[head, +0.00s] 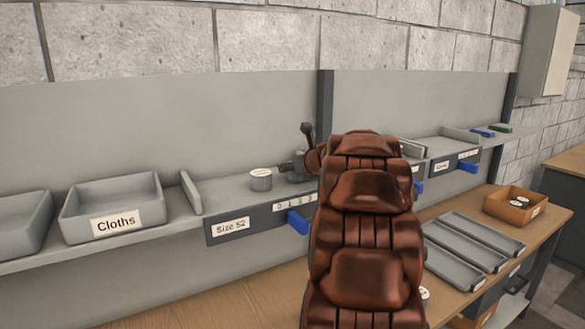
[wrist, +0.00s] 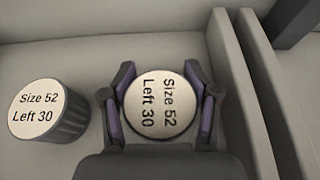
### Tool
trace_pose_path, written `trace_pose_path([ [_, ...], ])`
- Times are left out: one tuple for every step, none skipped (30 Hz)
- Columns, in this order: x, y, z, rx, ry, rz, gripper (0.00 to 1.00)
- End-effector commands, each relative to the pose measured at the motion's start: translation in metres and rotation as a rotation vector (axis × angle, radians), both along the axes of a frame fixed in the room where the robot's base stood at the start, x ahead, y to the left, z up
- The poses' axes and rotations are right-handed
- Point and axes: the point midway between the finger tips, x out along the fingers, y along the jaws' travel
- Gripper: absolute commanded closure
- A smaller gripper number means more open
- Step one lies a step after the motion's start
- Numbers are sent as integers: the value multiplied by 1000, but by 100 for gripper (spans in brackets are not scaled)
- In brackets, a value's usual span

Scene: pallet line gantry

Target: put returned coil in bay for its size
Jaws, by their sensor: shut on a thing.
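My gripper (wrist: 161,100) is shut on a round coil (wrist: 158,118), with a finger on each side. The coil's white top reads "Size 52, Left 30", turned sideways in the wrist view. A second coil (wrist: 46,112) with the same words stands upright to its left, apart from it. In the head view this standing coil (head: 260,180) is on the shelf in the bay labelled "Size 52" (head: 230,227). My gripper (head: 299,168) is just right of it there, low over the same bay. My arm hides the held coil; I cannot tell whether it touches the bay floor.
A divider (wrist: 228,85) runs close to the right of my gripper. A grey "Cloths" bin (head: 112,190) stands left of the bay. Blue tabs (head: 297,222) stick out from the shelf front. Grey trays (head: 468,250) and an orange box (head: 515,206) with coils are on the bench.

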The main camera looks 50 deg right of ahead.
Motion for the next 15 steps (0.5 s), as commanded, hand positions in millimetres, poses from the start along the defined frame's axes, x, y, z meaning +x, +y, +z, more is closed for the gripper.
trace_pose_path([
  [0,0,1,-1,-2,-1,92],
  [0,0,1,-2,-2,-1,92],
  [0,0,1,-2,-2,-1,92],
  [0,0,1,-2,-2,-1,92],
  [0,0,1,-2,-2,-1,92],
  [0,0,1,-2,-2,-1,92],
  [0,0,1,-2,-2,-1,92],
  [0,0,0,-2,-2,-1,92],
  [0,0,-1,0,-1,0,92],
  [0,0,-1,-1,-2,-1,92],
  [0,0,-2,-2,-2,-1,92],
  [0,0,-3,-2,-1,-1,40],
  [0,0,-3,-3,0,-1,37],
  [0,0,-3,-3,0,-1,34],
  [0,0,-3,-3,0,-1,30],
])
